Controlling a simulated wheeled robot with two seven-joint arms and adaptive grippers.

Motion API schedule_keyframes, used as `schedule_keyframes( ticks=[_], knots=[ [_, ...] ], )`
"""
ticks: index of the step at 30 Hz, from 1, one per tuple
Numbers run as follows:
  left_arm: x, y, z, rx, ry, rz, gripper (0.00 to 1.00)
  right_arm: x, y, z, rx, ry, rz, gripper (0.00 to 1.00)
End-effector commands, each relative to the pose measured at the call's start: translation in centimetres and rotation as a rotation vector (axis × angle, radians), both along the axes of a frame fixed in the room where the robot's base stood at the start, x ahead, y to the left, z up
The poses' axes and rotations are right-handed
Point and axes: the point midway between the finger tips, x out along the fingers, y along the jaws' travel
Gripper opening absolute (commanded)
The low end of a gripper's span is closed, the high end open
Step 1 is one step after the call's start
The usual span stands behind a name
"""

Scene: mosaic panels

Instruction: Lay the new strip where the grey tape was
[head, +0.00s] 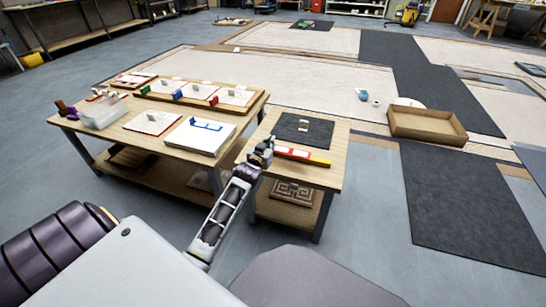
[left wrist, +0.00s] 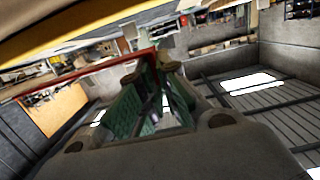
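A strip with red, pale and yellow parts (head: 318,160) lies along the front of the small right-hand table (head: 335,140). My left gripper (head: 266,147) is at the strip's left end, over the table's left side. In the left wrist view my left gripper's green-padded fingers (left wrist: 155,68) come close together at the tips. A red edge (left wrist: 90,74) runs up to those tips; whether they hold it I cannot tell. I cannot make out any grey tape for certain. My right gripper is not in view.
A dark mat (head: 325,133) with a small pale block lies behind the strip. The larger left table (head: 235,143) carries several panels, a clear bin (head: 103,113) and a white slab with blue pieces (head: 198,136). An open wooden tray (head: 428,126) stands to the right. Dark mats cover the floor there.

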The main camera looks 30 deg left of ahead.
Motion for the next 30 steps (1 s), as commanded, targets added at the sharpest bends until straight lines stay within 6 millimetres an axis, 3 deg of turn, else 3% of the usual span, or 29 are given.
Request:
schedule_keyframes(
  ticks=[6,20,30],
  knots=[
    [0.0,0.0,-1.7,-0.001,-0.001,0.0,0.0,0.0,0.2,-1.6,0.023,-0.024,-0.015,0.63],
    [0.0,0.0,-2.1,-0.001,0.0,0.0,0.0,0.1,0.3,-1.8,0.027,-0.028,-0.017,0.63],
    [0.0,0.0,-5.3,-0.001,0.0,0.0,0.0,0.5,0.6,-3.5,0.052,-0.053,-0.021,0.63]
  ],
)
